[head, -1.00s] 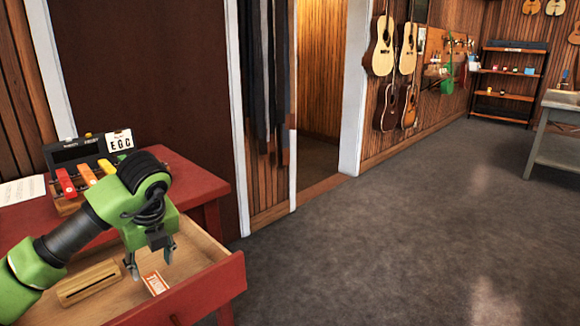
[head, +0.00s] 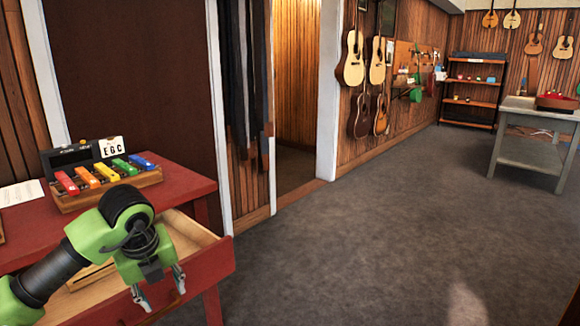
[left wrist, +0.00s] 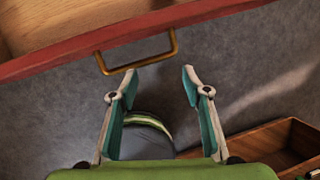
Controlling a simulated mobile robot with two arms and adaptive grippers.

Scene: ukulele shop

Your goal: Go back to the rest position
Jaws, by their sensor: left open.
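My left gripper (head: 162,297) is open and empty, its fingers pointing down just in front of the open drawer's red front (head: 210,270). My right gripper is not in view.
The red table (head: 180,187) holds a row of coloured bars (head: 107,172) on a wooden base. A brown wooden box (left wrist: 270,147) sits low at the right of the wrist view. Grey floor (head: 370,230) is clear to the right, up to a grey workbench (head: 530,150).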

